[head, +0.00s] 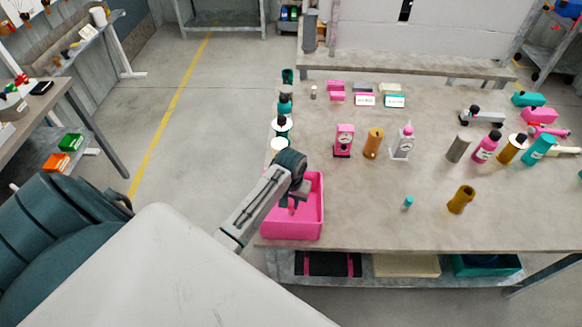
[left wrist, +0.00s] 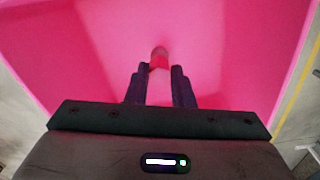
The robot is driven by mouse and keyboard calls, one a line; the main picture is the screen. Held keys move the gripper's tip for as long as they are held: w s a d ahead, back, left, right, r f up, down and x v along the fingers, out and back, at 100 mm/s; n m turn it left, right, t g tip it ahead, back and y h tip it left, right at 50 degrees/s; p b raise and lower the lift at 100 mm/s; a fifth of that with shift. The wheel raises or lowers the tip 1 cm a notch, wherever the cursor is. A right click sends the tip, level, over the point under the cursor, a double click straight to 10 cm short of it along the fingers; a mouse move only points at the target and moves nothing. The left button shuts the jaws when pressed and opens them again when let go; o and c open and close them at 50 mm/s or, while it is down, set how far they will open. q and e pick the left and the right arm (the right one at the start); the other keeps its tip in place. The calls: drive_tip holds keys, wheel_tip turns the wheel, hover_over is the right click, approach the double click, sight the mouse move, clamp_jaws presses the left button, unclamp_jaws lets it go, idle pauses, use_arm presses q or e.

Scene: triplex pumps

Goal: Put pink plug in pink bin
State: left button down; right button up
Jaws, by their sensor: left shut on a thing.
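The pink bin (head: 312,222) stands at the left front corner of the grey table, and its pink inside (left wrist: 230,60) fills most of the left wrist view. My left gripper (head: 292,203) is inside the bin's outline in the head view, pointing down. In the left wrist view its two dark fingers are shut on the small pink plug (left wrist: 159,60), which has a duller tip. Pink floor lies behind the plug there; I cannot tell whether the plug touches it. My right gripper is not in view.
Bottles (head: 281,105) line the table's left edge behind the bin. A pink dispenser (head: 344,140), an orange cylinder (head: 373,143) and a white-and-pink pump (head: 403,142) stand further back. A small teal plug (head: 408,202) lies right of the bin, with clear tabletop around it.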

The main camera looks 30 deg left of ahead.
sight(291, 204)
use_arm(q)
drive_tip(key=c, duration=1.3)
unclamp_jaws()
drive_tip(key=shift+o, duration=0.2)
drive_tip(key=shift+r, duration=0.3)
wheel_tip(291, 204, up, 7)
drive_tip(key=b, duration=0.3)
drive_tip(key=shift+f, duration=0.15)
wheel_tip(291, 204, up, 5)
drive_tip(key=p, duration=0.3)
